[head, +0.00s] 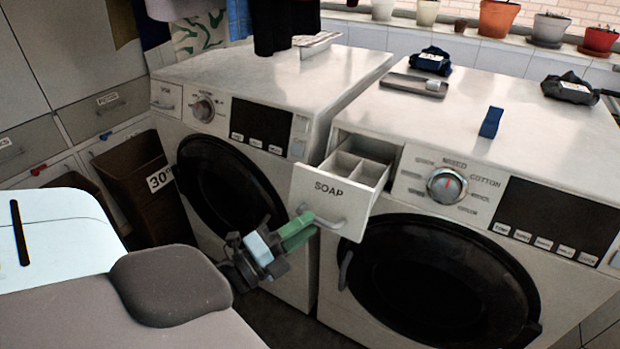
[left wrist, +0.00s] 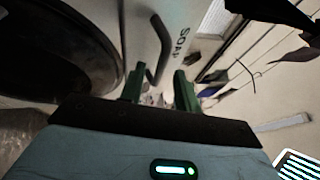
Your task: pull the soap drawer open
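The soap drawer (head: 322,193), with a white front marked SOAP, stands pulled out of the right washing machine, its inner compartments showing from above. Its grey bar handle (head: 335,223) is on the lower part of the front. My left gripper (head: 312,224), with green fingers, is at the handle's left end. In the left wrist view the fingers (left wrist: 160,80) are apart. The handle (left wrist: 162,50) reaches in between them there, nearer the left finger; contact cannot be told. My right gripper is not in view.
The machine's round door (head: 440,285) is below the drawer, and its dial (head: 447,186) is to the right. A second washing machine (head: 240,100) stands at left. A dark bin (head: 135,185) marked 30 is further left. A tray (head: 413,85) and a blue block (head: 491,122) lie on top.

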